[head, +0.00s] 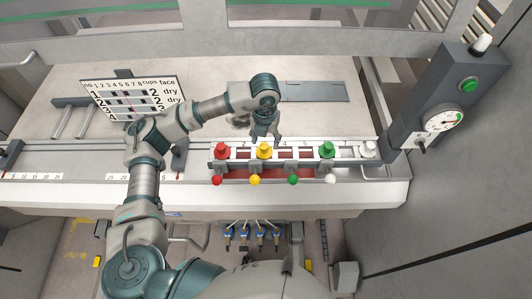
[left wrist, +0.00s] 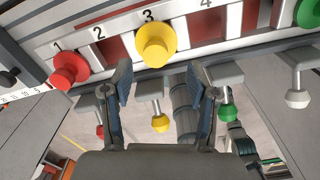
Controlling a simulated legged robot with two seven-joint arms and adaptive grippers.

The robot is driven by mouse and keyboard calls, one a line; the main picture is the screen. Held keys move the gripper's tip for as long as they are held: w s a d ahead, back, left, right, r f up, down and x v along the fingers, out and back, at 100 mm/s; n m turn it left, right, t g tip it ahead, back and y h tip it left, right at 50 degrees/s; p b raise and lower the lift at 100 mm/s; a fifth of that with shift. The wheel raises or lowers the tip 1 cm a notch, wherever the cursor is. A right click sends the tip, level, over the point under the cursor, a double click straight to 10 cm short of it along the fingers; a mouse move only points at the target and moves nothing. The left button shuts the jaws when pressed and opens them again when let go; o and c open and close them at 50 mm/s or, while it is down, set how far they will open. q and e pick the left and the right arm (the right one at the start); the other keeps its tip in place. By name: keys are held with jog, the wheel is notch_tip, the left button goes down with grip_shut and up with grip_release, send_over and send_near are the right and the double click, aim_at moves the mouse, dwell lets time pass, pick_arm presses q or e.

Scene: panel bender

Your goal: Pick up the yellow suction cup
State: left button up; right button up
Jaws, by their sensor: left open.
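The yellow suction cup (head: 264,150) sits on the rail at the front of the machine table, between the red cup and an empty stretch of rail. In the left wrist view the yellow cup (left wrist: 156,42) is by the number 3, ahead of the fingertips and roughly between them. My left gripper (head: 265,133) hangs just behind and above the yellow cup in the head view. Its two fingers (left wrist: 160,82) are spread apart with nothing between them. Whether a finger touches the cup cannot be told. My right gripper is not seen.
A red cup (head: 222,150), a green cup (head: 327,149) and a white cup (head: 368,149) share the rail. Coloured knobs, including a yellow knob (head: 255,180), hang along its front. A control box (head: 440,100) with a gauge stands at the right. A number board (head: 135,97) stands behind my left arm.

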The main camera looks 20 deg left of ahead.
aim_at(265, 146)
pick_arm(q)
jog(key=f, duration=0.3)
jog(key=f+p, duration=0.1)
jog(key=f, duration=0.1)
jog(key=shift+w+a, duration=0.2)
jog(key=shift+a, duration=0.2)
jog(key=shift+d, duration=0.25)
grip_shut()
notch_tip(265, 146, up, 9)
jog(key=shift+r+b, duration=0.15)
jog(key=shift+b, duration=0.4)
jog(key=w+d+r+n+p, duration=0.2)
jog(key=d+r+n+p, duration=0.25)
jog(key=d+n, duration=0.35)
jog(key=shift+n, duration=0.5)
jog(key=shift+a+f+b, duration=0.25)
jog(key=shift+f+b, duration=1)
jog(key=shift+f, duration=0.85)
jog(key=shift+a+f+b, duration=0.2)
jog(key=shift+f+b, duration=1)
jog(key=shift+f, duration=0.95)
jog(key=shift+a+f+b, duration=0.25)
jog(key=shift+f+b, duration=1)
jog(key=shift+f, duration=0.85)
